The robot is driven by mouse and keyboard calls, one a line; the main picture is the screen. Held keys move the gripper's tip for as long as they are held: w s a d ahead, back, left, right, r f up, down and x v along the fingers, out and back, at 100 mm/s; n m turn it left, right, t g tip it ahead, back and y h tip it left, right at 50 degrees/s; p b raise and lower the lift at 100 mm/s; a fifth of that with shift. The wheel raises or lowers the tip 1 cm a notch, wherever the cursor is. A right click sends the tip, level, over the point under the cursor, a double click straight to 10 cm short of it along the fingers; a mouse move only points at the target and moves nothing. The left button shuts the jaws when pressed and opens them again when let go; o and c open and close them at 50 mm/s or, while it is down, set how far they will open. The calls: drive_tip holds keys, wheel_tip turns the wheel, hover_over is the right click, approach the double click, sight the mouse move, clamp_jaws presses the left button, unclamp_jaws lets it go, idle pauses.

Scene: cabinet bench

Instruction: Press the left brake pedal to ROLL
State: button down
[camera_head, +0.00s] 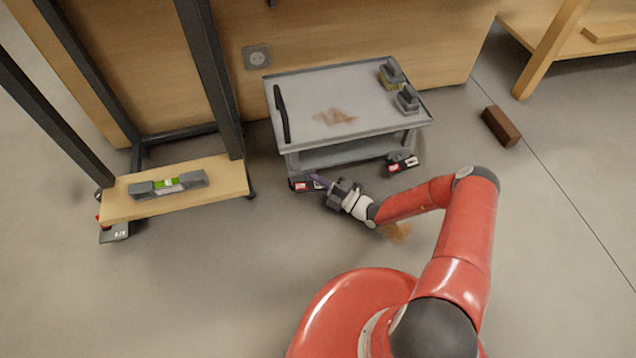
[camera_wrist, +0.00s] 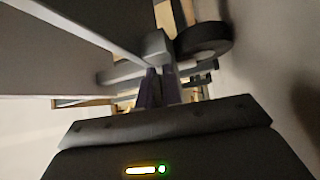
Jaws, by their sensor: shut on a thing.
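The grey cart (camera_head: 300,98) stands against the wooden panel. Its left brake pedal (camera_head: 301,184), dark with a red and white label, is low at the front left corner. The right brake pedal (camera_head: 402,162) has red and white marks too. My gripper (camera_head: 321,181) is low at the left pedal's right side, its purple fingertips touching or very close to it. The jaws are shut on a part there, apparently the pedal; the fingers hide the contact. In the wrist view the purple fingers (camera_wrist: 157,88) reach grey cart parts beside a dark wheel (camera_wrist: 204,40).
A rack with a wooden shelf (camera_head: 120,205) holding a level (camera_head: 168,184) stands left; another labelled pedal (camera_head: 114,232) is below it. Two blocks (camera_head: 391,74) (camera_head: 407,98) and a dark bar (camera_head: 282,114) are on the cart. A brown brick (camera_head: 500,126) lies right.

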drive_tip(key=c, duration=1.6)
unclamp_jaws()
drive_tip(key=shift+o, duration=0.2)
drive_tip(key=v, duration=0.8)
drive_tip(key=shift+p, duration=0.3)
drive_tip(key=shift+w, duration=0.1)
